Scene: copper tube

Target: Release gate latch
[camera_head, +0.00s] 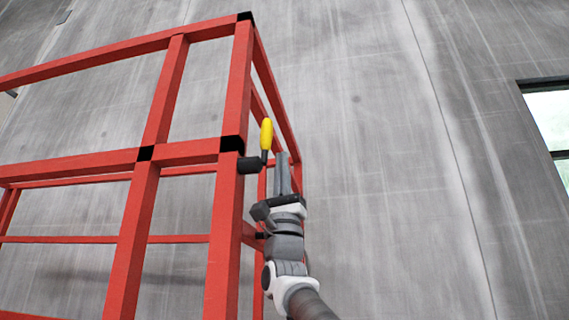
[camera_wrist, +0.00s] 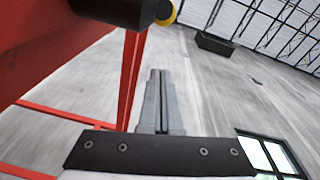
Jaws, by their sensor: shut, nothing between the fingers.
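The gate latch has a yellow handle (camera_head: 266,134) that stands upright on a black cylindrical body (camera_head: 249,165) at the side of a red post. In the wrist view the black latch body (camera_wrist: 115,10) is at the top left, with a bit of the yellow part (camera_wrist: 168,14) at its end. The red gate frame (camera_head: 230,190) fills the left of the head view. My gripper (camera_head: 284,158) is shut and empty, pointing up, just right of and slightly below the yellow handle. In the wrist view my gripper (camera_wrist: 158,74) appears apart from the latch.
Red rails (camera_head: 75,163) and posts extend left and behind the latch. A grey concrete wall (camera_head: 390,150) stands behind. A window (camera_head: 550,120) is at the far right. The space right of my gripper looks clear.

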